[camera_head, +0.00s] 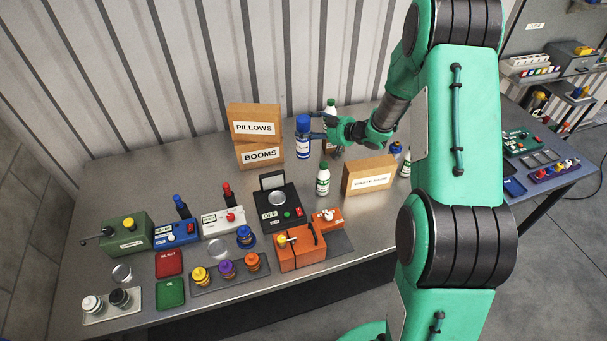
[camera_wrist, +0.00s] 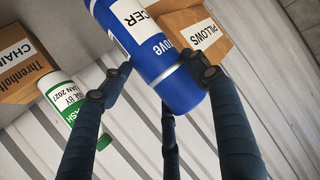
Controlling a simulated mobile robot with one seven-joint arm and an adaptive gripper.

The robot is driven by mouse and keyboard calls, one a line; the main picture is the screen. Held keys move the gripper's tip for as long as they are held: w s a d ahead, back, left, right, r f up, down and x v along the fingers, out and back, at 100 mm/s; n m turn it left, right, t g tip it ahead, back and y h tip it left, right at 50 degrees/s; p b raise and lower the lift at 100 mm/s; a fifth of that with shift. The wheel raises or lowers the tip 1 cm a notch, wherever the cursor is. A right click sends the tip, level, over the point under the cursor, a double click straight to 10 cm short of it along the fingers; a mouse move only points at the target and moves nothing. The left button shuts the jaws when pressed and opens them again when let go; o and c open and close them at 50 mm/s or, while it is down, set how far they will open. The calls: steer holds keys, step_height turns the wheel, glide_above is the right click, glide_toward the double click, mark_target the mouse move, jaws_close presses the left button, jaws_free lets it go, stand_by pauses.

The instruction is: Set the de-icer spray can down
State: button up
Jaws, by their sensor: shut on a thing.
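The de-icer spray can (camera_head: 303,147) is blue with a white label band and stands upright at the back of the table, just right of the stacked boxes. My gripper (camera_head: 316,131) reaches it from the right and is shut on it. In the wrist view the blue can (camera_wrist: 165,65) sits between the fingers of my gripper (camera_wrist: 160,82), with part of its lettering showing. I cannot tell whether its base touches the metal table (camera_head: 220,172).
Boxes marked PILLOWS (camera_head: 254,115) and BOOMS (camera_head: 258,154) are stacked close left of the can. A white-green bottle (camera_head: 323,183) stands in front, and a cardboard box (camera_head: 369,178) to the right. Another white-green bottle (camera_wrist: 62,95) is near my fingers. Devices crowd the front.

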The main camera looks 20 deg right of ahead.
mark_target(309, 149)
steer(key=shift+f, duration=0.15)
steer(key=shift+f, duration=3.1)
steer(key=shift+f, duration=2.05)
steer(key=o, duration=1.9)
steer(key=shift+o, duration=0.2)
